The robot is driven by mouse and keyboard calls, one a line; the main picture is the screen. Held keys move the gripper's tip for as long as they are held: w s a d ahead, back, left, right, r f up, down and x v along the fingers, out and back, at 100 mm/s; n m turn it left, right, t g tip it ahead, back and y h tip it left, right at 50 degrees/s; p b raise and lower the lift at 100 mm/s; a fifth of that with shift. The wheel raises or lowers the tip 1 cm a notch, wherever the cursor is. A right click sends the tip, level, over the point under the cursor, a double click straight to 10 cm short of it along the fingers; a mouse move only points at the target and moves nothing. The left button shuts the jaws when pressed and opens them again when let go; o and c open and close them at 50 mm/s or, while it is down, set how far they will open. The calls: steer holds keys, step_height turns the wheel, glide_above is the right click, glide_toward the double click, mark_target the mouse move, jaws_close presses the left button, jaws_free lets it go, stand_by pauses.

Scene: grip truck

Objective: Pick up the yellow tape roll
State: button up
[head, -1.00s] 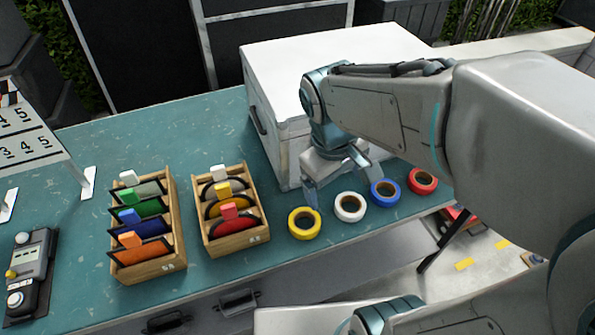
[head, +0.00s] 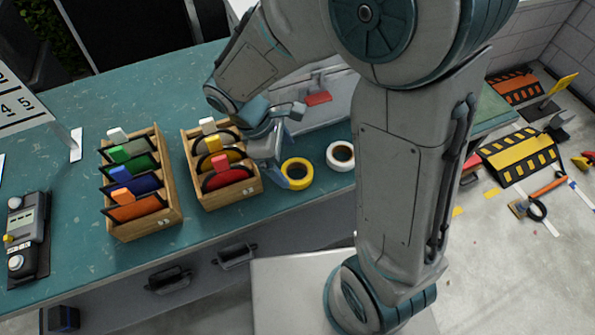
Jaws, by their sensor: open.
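The yellow tape roll (head: 297,174) lies flat on the teal table, just right of the right wooden box. My gripper (head: 287,170) is open. It points down at the roll's left side, with a finger close to the roll's left edge. I cannot tell whether it touches the roll. My wrist hides part of the space between the box and the roll.
A white tape roll (head: 340,156) lies right of the yellow one. The right wooden box (head: 236,196) stands close to my gripper. Another wooden box (head: 151,225) and a control box (head: 30,240) stand further left. My own arm hides the table's right part.

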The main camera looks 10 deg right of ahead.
mark_target(300, 177)
steer(key=shift+w+x, duration=0.2)
steer(key=shift+x, duration=1.3)
steer(key=shift+w+x, duration=0.15)
steer(key=shift+x, duration=1.3)
steer(key=c, duration=1.1)
